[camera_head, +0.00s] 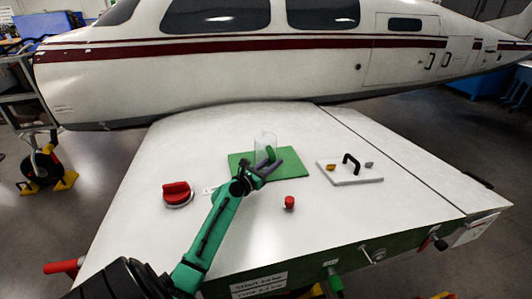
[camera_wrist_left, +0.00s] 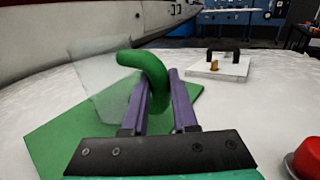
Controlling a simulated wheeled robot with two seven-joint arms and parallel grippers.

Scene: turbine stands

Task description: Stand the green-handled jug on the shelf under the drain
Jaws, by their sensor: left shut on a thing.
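The clear jug (camera_head: 262,142) with a green handle (camera_wrist_left: 152,70) stands upright at the green mat (camera_head: 240,172) on the white wing top. I cannot tell whether its base touches the mat. My left gripper (camera_head: 263,165) reaches in from the front and is shut on the handle. In the left wrist view the two purple fingers (camera_wrist_left: 158,98) lie on either side of the handle, and the clear body (camera_wrist_left: 102,78) is left of them. The shelf and drain are not clearly seen; several fittings show along the wing's front edge. My right gripper is out of view.
A red knob (camera_head: 177,194) is left of the mat and a small red cylinder (camera_head: 289,202) is right of my arm. A white plate (camera_head: 350,178) with a black handle stands further right. The aircraft fuselage (camera_head: 250,70) closes off the back.

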